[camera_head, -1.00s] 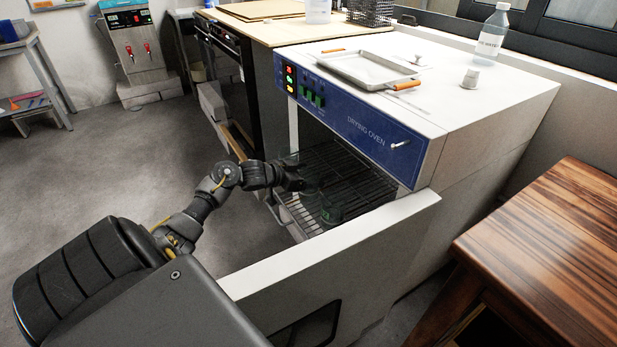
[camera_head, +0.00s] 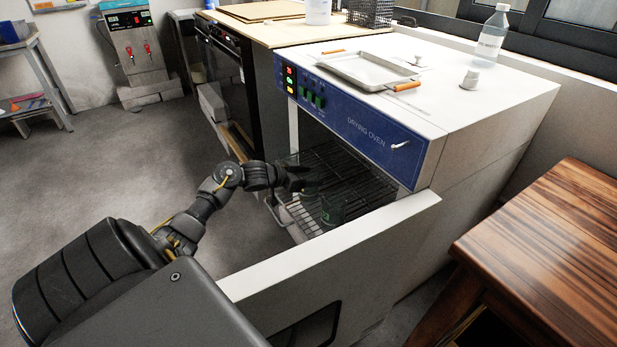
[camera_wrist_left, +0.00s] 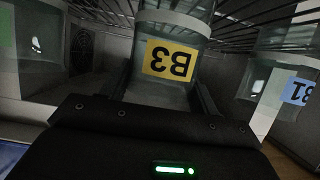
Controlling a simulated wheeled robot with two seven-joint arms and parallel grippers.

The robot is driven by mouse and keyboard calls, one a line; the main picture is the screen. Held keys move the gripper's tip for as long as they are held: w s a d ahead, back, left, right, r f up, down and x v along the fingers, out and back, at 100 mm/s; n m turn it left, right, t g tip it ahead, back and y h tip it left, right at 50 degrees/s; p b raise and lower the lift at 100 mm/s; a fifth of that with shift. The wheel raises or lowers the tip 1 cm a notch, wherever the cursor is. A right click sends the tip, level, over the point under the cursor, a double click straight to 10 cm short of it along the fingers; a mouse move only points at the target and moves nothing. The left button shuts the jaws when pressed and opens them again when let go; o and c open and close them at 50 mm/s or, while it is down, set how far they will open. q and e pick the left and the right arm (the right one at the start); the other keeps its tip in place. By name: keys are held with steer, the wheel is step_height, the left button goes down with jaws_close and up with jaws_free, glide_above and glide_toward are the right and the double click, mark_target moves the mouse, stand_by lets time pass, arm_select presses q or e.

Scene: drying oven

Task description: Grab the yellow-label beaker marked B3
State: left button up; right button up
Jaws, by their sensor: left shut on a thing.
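The B3 beaker is clear glass with a yellow label (camera_wrist_left: 169,61), which reads upside down in the left wrist view. It stands between the two fingers of my left gripper (camera_wrist_left: 164,88), which is shut on it. In the head view my left gripper (camera_head: 300,180) is at the open front of the drying oven, over the wire rack (camera_head: 350,172). The held beaker is small, dark and hard to make out there. My right gripper is not in view.
A blue-label beaker (camera_wrist_left: 298,90) stands at the right in the left wrist view, and another glass (camera_wrist_left: 35,70) at the left. A dark green-tinted beaker (camera_head: 333,211) is on the rack. The open oven door (camera_head: 330,245) lies in front.

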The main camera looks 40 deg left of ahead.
arm_select(q)
steer(key=s+a+r+p, duration=0.4)
steer(key=s+a+r, duration=0.3)
steer(key=s+r, duration=0.5)
steer(key=shift+r, duration=0.5)
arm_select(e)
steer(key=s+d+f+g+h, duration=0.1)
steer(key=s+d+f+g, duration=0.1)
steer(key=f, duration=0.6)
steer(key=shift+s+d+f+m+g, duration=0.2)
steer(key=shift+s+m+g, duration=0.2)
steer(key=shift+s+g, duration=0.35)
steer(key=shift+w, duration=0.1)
